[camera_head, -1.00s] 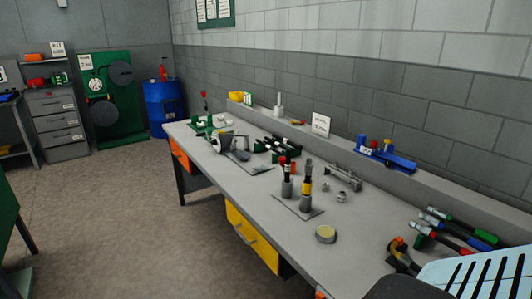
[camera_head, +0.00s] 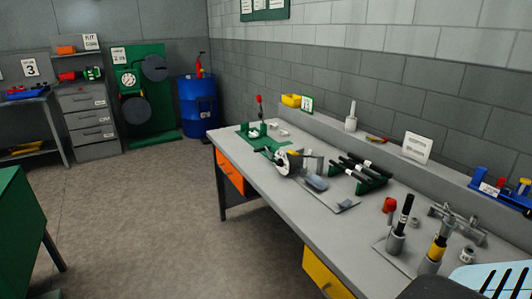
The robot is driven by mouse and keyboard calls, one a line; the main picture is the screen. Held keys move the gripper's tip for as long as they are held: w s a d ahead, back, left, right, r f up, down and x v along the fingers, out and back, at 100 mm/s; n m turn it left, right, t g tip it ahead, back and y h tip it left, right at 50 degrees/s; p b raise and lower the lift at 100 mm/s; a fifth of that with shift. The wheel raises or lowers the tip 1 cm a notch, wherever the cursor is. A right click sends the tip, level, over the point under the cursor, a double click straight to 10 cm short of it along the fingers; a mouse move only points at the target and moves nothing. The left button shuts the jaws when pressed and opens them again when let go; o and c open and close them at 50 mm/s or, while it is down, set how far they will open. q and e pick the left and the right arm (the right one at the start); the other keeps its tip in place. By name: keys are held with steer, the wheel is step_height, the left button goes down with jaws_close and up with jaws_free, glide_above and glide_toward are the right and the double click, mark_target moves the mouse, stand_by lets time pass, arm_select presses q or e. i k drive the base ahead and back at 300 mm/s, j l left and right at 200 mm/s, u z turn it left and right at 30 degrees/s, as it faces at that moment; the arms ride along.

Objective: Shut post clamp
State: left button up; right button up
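I cannot tell for sure which thing is the post clamp. A green base with a red-tipped upright lever (camera_head: 260,110) stands at the far end of the grey workbench (camera_head: 290,220); it is too small to tell whether a clamp there is open or shut.
A round-faced device (camera_head: 290,162) and a rack of black-handled tools (camera_head: 358,172) stand mid-bench. An orange drawer (camera_head: 230,173) shows under the workbench.

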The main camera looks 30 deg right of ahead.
mark_target(391, 203)
steer(key=i, duration=2.4)
steer(key=z, duration=3.75)
